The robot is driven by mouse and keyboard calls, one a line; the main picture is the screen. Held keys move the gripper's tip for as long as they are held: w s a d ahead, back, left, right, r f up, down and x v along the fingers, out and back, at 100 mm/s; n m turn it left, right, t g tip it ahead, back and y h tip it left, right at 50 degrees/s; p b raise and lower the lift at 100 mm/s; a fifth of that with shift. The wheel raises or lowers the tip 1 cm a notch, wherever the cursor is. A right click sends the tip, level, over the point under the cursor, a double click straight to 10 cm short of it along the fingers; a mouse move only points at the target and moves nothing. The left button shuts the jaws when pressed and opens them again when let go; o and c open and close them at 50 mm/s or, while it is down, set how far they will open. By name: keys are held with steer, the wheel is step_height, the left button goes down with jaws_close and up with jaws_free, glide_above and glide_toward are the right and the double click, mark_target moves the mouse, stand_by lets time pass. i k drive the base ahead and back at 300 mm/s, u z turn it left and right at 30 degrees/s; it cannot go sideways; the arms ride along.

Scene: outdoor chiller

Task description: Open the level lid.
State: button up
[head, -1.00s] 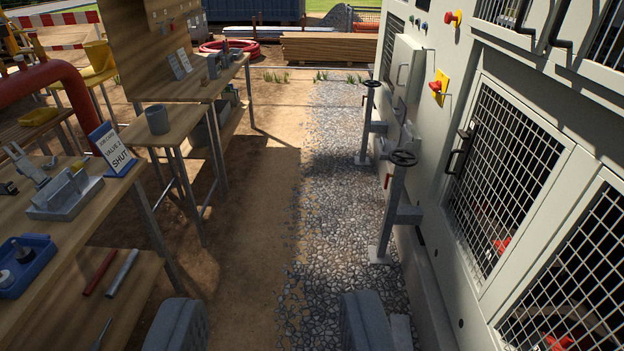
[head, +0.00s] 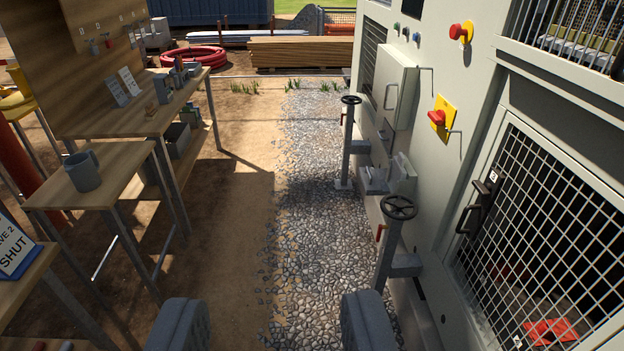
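My gripper (head: 274,325) shows as two wide-apart grey fingers at the bottom edge of the head view. It is open and empty, over the gravel. The pale chiller (head: 455,75) stands on the right. On its side are a grey cabinet with a bar handle (head: 394,84) and, lower, small grey box-like fittings (head: 402,176). I cannot tell which part is the level lid; no label for it is readable. All these fittings are well ahead of my gripper and to its right, not touched.
Two posts with handwheels, a near one (head: 399,208) and a far one (head: 350,101), stand along the chiller. A mesh door (head: 545,215) is at the right. Workbenches, one with a mug (head: 83,171), line the left. The gravel strip (head: 310,215) between is clear.

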mark_target(370, 181)
steer(key=z, duration=0.1)
steer(key=i, duration=1.3)
steer(key=z, duration=0.35)
steer(key=i, duration=1.95)
steer(key=z, duration=0.15)
